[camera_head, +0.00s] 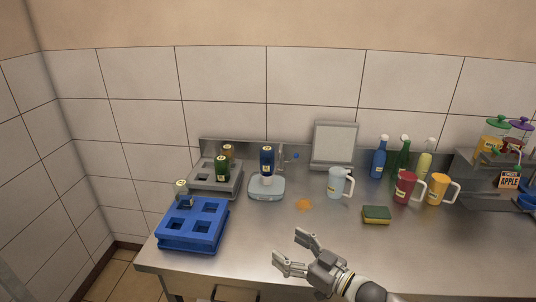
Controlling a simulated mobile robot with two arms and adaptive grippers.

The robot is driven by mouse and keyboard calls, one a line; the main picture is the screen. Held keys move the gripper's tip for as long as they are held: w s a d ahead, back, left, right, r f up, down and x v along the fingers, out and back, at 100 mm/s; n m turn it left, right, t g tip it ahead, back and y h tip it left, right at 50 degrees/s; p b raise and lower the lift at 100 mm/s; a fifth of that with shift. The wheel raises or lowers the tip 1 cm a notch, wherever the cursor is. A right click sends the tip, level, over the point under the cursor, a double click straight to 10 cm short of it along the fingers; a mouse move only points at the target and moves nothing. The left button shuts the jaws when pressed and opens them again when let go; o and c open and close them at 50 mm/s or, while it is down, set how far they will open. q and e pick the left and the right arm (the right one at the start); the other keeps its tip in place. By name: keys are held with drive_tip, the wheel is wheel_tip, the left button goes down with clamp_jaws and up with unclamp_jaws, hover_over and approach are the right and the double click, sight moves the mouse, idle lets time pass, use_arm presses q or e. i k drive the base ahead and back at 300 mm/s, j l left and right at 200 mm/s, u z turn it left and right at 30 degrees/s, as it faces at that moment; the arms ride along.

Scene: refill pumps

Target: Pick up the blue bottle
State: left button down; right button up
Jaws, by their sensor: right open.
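A tall blue bottle (379,158) stands upright at the back right of the steel counter (330,240), beside a green bottle and a yellow-green one. A smaller dark blue bottle (267,157) with a pale label stands on a pale, scale-like base (266,188) at the back middle. I cannot tell which of the two the task means. My right gripper (287,247) is open and empty over the front middle of the counter, apart from both bottles and pointing left. My left gripper is not in view.
A blue tray with square holes (192,239) is at the front left, with a grey holder (232,191) of small bottles behind it. A light blue pitcher (338,184), red jug (405,188), yellow jug (438,189) and sponge (376,215) stand right. An orange spill (303,205) lies mid-counter.

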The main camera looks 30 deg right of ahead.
sight(267, 152)
drive_tip(key=i+l, duration=0.95)
